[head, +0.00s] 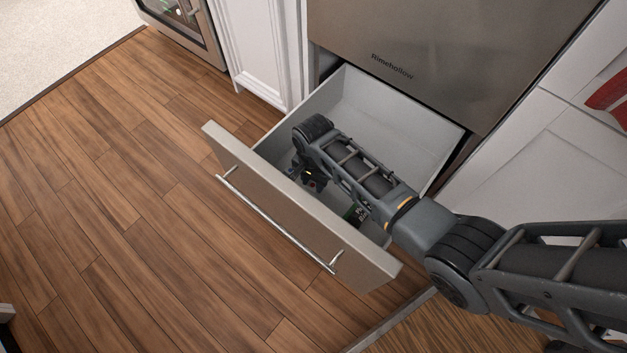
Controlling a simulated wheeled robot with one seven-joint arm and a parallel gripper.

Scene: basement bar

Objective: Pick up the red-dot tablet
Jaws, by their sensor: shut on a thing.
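My arm reaches down into an open drawer (392,112). My gripper (312,184) is low inside it, near the drawer's front panel. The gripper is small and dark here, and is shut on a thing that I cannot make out. No red dot can be told in this view, so I cannot say whether the held thing is the red-dot tablet. A small green and dark item (356,213) lies in the drawer to the right of my gripper, partly hidden by my arm and the front panel.
The drawer's front panel (300,210) has a long metal handle (275,222). A steel appliance front (430,50) stands above the drawer. White cabinets (258,45) stand on both sides. The wood floor (120,200) at left is clear.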

